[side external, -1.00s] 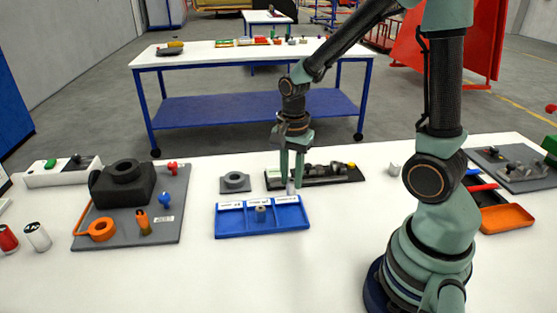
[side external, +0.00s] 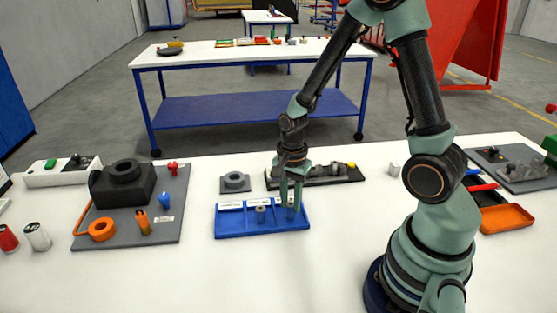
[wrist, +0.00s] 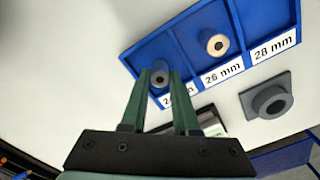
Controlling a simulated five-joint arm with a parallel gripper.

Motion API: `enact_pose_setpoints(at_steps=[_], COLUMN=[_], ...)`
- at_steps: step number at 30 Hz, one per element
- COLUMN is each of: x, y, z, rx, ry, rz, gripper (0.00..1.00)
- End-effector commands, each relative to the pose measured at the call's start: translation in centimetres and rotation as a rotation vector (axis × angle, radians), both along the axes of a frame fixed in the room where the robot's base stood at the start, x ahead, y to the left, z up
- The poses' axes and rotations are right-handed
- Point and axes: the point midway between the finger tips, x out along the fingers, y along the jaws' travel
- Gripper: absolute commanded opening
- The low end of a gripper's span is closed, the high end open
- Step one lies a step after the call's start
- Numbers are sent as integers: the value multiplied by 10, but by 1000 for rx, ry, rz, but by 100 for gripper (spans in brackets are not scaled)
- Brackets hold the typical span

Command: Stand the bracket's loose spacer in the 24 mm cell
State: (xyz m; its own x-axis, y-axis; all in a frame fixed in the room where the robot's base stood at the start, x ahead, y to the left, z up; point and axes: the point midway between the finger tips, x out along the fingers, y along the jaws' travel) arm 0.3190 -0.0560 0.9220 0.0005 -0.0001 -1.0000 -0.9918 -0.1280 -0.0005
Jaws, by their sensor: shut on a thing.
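The blue tray (side external: 225,228) has three cells in a row; its labels in the wrist view (wrist: 232,70) read 26 mm and 28 mm, with a partly hidden one starting 2 at the left. My gripper (side external: 291,206) points down over the right-hand cell in the side view. In the wrist view my gripper (wrist: 160,78) is shut on a grey spacer (wrist: 160,79) with a dark hole, at the cell with the partly hidden label. The spacer looks roughly upright; I cannot tell whether it touches the cell floor.
A paler spacer (side external: 260,214) stands in the middle cell. A grey block with a round ring (side external: 236,181) sits behind the tray. A dark tray of parts (side external: 330,175) lies behind my gripper. The table in front of the blue tray is clear.

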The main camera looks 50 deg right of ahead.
Motion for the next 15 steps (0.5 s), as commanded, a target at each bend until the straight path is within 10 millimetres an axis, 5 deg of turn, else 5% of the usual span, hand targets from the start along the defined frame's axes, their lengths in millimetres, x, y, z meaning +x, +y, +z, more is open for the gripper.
enact_pose_setpoints(at_steps=[2,3,5,15], x=[0,0,0,0], y=[0,0,0,0], z=[-3,-3,-2,-1], rx=[0,0,0,0], ry=[1,1,0,0], rz=[0,0,0,0], gripper=[0,40,59,59])
